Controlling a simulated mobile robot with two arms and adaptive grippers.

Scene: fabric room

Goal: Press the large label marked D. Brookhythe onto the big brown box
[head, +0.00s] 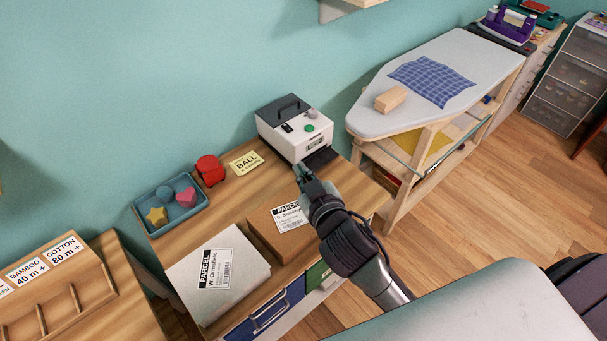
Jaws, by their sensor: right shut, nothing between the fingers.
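The brown box (262,226) stands on the wooden table, right of a white parcel. A white label (289,217) headed PARCEL, with a name that reads like D. Brookhythe, lies on the box's top. My right arm hides the label's right edge and part of the box. My right gripper (302,172) is shut and empty. In the picture it is just above the box's far side, beside the label printer (293,127) and its dark front tray (320,158). I cannot tell whether it touches anything. My left gripper is out of view.
The white parcel (245,266) carries a W. Ormsfield label. A blue tray (187,219) of small shapes, a red object (210,170) and a yellow BALL card (245,163) stand behind. An ironing board (440,50) is at the right.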

